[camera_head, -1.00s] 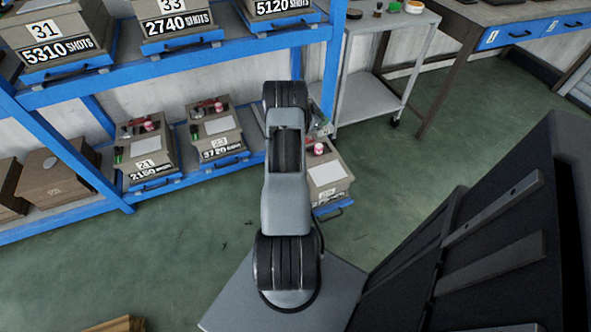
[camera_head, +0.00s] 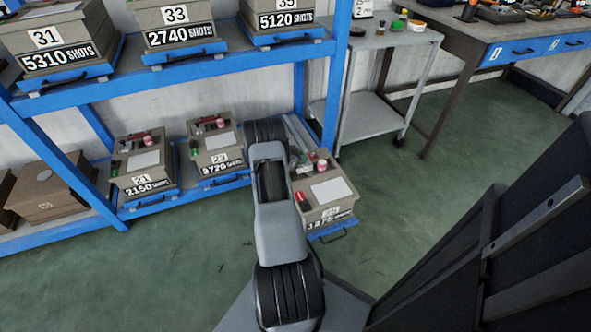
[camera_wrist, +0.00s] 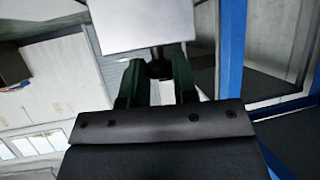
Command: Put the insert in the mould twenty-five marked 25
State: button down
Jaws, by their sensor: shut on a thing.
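In the head view a grey-brown mould (camera_head: 338,214) stands on a blue pull-out tray (camera_head: 325,231) at the right end of the lower shelf, further out than its neighbours. Its plate reads about 1275 shots; its number is too blurred to read. It has a white label, with red and pink items on top. My arm hides its left side and hides my gripper there. In the wrist view my gripper (camera_wrist: 157,80) has its dark green fingers shut on a pale grey square-faced piece with a dark stem (camera_wrist: 145,25), seemingly the insert. I see no contact with the mould.
Moulds 21 (camera_head: 146,166) and 23 (camera_head: 217,150) sit left on the lower shelf. Moulds 31, 33 and 35 fill the blue shelf above (camera_head: 200,65). A grey trolley (camera_head: 372,115) and a workbench (camera_head: 480,30) stand right. The green floor (camera_head: 420,215) is clear.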

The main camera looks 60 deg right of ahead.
jog(key=shift+w+a+f, duration=0.35)
jog(key=shift+w+f, duration=0.1)
jog(key=shift+f, duration=0.2)
jog(key=f, duration=0.1)
jog(key=f+b, duration=0.2)
jog(key=shift+w+a+f, duration=0.25)
jog(key=shift+w+a, duration=0.1)
jog(key=shift+f, duration=0.25)
jog(key=shift+f+b, duration=0.1)
jog(key=shift+b, duration=0.2)
jog(key=shift+f, duration=0.1)
jog(key=c, duration=0.9)
grip_release()
